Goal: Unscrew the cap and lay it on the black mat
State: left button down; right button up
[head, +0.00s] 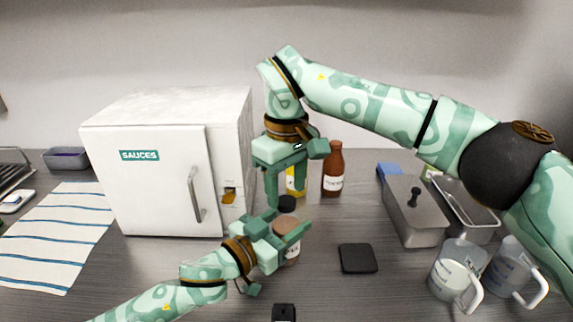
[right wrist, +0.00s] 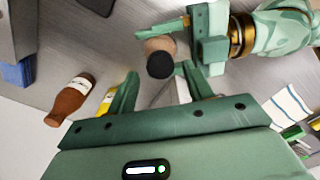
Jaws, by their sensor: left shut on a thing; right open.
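A brownish jar or bottle (head: 288,246) with a black cap (head: 287,203) stands upright on the counter, partly hidden by my grippers. My left gripper (head: 291,228) is shut on its body from the left. My right gripper (head: 287,200) points down from above, its fingers open around or just over the cap. In the right wrist view the black cap (right wrist: 160,65) shows beyond the open fingertips of my right gripper (right wrist: 158,78); touching cannot be told. The black mat (head: 357,258) lies flat and bare to the right of the jar.
A white box marked SAUCES (head: 160,175) stands at left. A brown bottle (head: 333,170) and a yellow bottle (head: 296,182) stand behind the jar. A lidded metal container (head: 415,215) and clear jugs (head: 455,270) stand at right.

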jog(key=shift+f, duration=1.05)
jog(key=c, duration=1)
jog(key=n, duration=0.3)
jog(key=shift+n, duration=0.4)
jog(key=n, duration=0.6)
jog(key=shift+w, duration=0.1)
jog(key=n, duration=0.6)
jog(key=shift+r+n, duration=0.1)
jog(key=shift+n, duration=0.3)
jog(key=n, duration=0.9)
jog(key=shift+n, duration=0.3)
jog(key=n, duration=1.5)
jog(key=shift+n, duration=0.4)
jog(key=n, duration=0.5)
jog(key=shift+n, duration=0.4)
jog(key=n, duration=0.6)
jog(key=shift+r, duration=0.1)
